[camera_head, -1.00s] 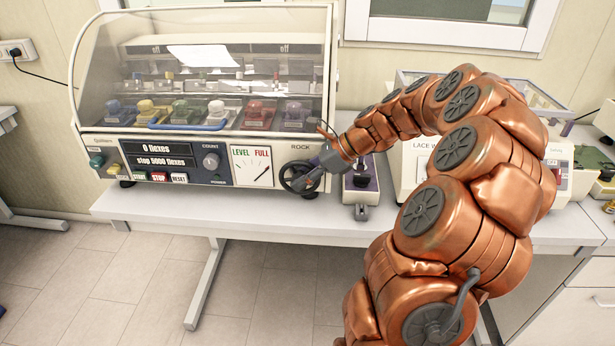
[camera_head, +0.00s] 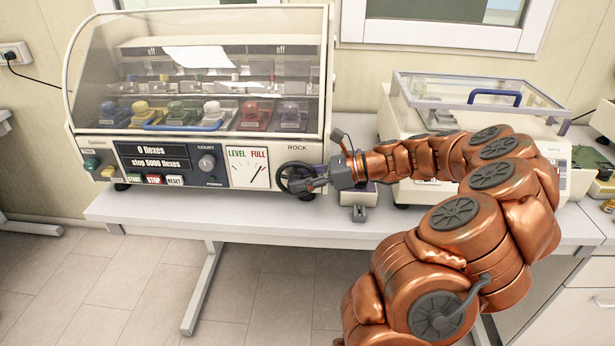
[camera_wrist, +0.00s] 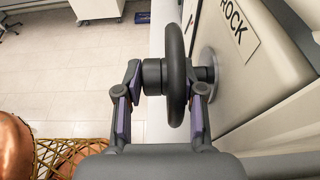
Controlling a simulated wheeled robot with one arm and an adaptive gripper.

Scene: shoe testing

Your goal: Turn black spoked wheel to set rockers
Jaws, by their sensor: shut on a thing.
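The black spoked wheel (camera_head: 295,177) sits on the front of the flexing machine (camera_head: 215,150), under the word ROCK. My gripper (camera_head: 307,184) reaches it from the right. In the wrist view the wheel (camera_wrist: 176,75) stands edge-on between my two fingers (camera_wrist: 165,95). One finger is on the hub side, the other on the machine side near the shaft. The jaws are shut on the wheel. A LEVEL/FULL dial (camera_head: 249,168) with a slanted needle is left of the wheel.
A second machine with a clear lid and blue handle (camera_head: 495,97) is at the right. The bench front edge (camera_head: 250,232) is clear.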

